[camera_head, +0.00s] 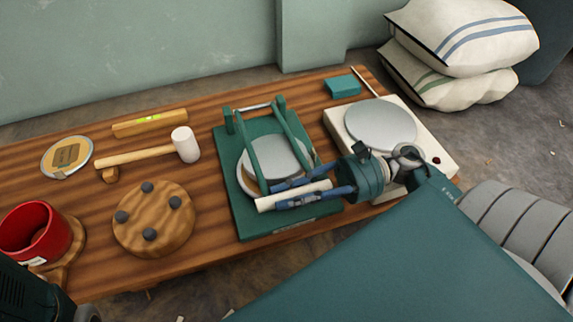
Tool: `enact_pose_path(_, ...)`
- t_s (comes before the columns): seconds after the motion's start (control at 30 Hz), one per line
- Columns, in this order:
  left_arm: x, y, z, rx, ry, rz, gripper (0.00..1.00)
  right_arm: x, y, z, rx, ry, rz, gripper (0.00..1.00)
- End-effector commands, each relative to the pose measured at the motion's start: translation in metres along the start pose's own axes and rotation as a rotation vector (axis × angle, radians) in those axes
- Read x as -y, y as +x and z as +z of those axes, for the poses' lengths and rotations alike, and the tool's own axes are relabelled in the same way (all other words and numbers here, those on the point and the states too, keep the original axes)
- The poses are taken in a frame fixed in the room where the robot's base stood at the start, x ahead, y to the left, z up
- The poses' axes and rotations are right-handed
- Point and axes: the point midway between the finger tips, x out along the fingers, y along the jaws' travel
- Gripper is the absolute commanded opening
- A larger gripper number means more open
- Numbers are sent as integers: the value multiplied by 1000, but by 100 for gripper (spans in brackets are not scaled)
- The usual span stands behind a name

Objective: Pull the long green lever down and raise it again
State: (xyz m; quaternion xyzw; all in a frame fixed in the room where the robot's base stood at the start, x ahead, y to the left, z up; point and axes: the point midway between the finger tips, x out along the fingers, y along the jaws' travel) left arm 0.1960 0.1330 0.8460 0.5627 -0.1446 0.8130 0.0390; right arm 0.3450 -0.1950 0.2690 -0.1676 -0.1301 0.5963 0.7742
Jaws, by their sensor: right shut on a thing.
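The press has a dark green base plate (232,205) with a round metal disc (285,160) on it. Its long green lever (294,138) is a frame of two green arms, running from a metal bar at the far end to a pale cylindrical handle (265,203) at the near end. The lever is lowered over the disc, the handle near the front edge of the base. My right gripper (303,194) comes from the right, its blue fingers shut around the handle. The fingers hide part of the handle and disc.
A white block with a grey disc (380,125) stands right of the press. A teal box (343,86) lies behind it. To the left are a mallet (140,155), a level (150,123), a wooden disc with dark knobs (155,222) and a red pot (38,238).

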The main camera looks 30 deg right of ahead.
Motion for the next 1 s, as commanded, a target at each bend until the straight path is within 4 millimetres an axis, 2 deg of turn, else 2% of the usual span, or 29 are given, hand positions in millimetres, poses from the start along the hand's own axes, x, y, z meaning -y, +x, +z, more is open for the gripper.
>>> enact_pose_path(0.03, -1, -2, -1, 0, 0, 0, 29, -6, 1, -2, 6, 7, 12, 0)
enact_pose_path(0.47, -1, -3, -1, 0, 0, 0, 29, -8, 2, -3, 5, 8, 14, 0)
enact_pose_path(0.5, -1, -3, -1, 0, 0, 0, 29, -8, 2, -3, 6, 8, 14, 25)
enact_pose_path(0.6, -1, -3, -1, 0, 0, 0, 29, -7, 2, -3, 5, 7, 13, 40)
enact_pose_path(0.87, 0, -4, 1, 7, 1, -2, 29, -5, 0, -4, 2, 4, 7, 40)
enact_pose_path(1.0, 0, -4, 1, 6, 1, -2, 29, -4, -12, -5, -1, 4, 6, 40)
